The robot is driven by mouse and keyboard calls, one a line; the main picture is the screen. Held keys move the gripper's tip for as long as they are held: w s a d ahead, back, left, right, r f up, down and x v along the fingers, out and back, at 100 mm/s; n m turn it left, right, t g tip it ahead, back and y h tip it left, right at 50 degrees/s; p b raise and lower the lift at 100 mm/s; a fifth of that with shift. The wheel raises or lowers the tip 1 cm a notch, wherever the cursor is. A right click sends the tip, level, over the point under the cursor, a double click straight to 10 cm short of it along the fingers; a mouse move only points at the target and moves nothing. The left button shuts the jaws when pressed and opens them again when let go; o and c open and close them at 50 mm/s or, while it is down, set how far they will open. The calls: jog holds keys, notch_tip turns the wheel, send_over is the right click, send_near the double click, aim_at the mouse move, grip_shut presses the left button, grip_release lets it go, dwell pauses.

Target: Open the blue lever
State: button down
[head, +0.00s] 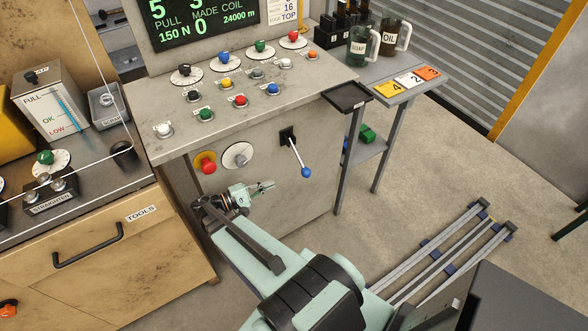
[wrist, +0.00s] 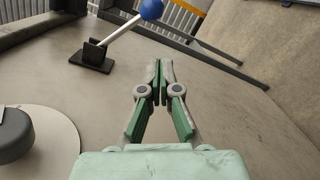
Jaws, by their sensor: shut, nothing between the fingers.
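The blue lever (head: 297,153) is a pale rod with a blue ball end, mounted on a black plate on the front panel of the control console. In the head view it slants down to the right from its plate. In the wrist view the lever (wrist: 124,33) shows at the top, left of centre, with its ball beyond my fingertips. My gripper (head: 270,184) is left of and a little below the blue ball, in front of the panel. My gripper (wrist: 160,68) is shut and empty, apart from the lever.
A red button on yellow (head: 205,163) and a grey round knob (head: 238,155) sit on the panel left of the lever. A black tray (head: 347,97) and a side table (head: 408,88) with jugs stand to the right. The floor right of the console is largely clear.

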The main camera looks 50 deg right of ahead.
aim_at(299, 157)
jog(key=p+x, duration=0.3)
jog(key=x, duration=0.7)
jog(key=shift+s+r+h, duration=0.2)
jog(key=shift+r+h, duration=0.1)
jog(key=shift+r, duration=0.15)
jog(key=shift+s+d, duration=0.1)
